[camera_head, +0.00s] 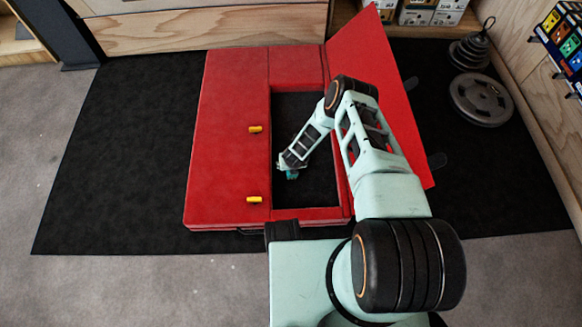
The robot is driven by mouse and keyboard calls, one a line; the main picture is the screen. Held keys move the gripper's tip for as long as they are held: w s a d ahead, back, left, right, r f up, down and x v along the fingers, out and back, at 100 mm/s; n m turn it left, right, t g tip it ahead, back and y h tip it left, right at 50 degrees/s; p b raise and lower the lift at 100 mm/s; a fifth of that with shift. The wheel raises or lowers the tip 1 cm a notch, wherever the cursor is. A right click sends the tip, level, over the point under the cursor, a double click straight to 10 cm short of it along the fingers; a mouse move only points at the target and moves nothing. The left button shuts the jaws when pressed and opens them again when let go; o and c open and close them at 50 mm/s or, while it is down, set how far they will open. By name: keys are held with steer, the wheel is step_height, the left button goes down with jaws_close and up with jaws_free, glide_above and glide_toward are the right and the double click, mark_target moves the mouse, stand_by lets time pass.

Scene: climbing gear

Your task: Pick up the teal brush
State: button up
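A small teal object, which looks like the teal brush (292,175), shows at the left side of the dark opening in the red pad. My gripper (285,167) is right at it, at the end of my pale green arm, which reaches in from the right. The gripper covers part of the object. At this size I cannot tell whether the fingers touch it, or whether they are open or shut.
The red pad (225,100) lies on a black mat (110,160), with a red flap (375,70) standing up on its right. Two yellow pieces (255,129) (253,199) are on the pad. Weight plates (480,99) lie at the right. The mat's left side is clear.

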steer(key=shift+f+b, duration=0.25)
steer(key=shift+b, duration=0.1)
steer(key=shift+c, duration=0.7)
steer(key=c, duration=1.2)
steer(key=shift+r, duration=0.15)
steer(key=shift+r+p, duration=0.2)
steer(key=shift+p, duration=0.2)
step_height(320, 180, up, 3)
steer(key=shift+f+p, duration=0.15)
steer(key=shift+p, duration=0.55)
steer(key=s+d+r+p, duration=0.3)
steer(key=s+r+p, duration=0.3)
steer(key=s+r, duration=0.4)
steer(key=s, duration=0.3)
steer(key=shift+s+p, duration=0.3)
steer(key=shift+s, duration=0.05)
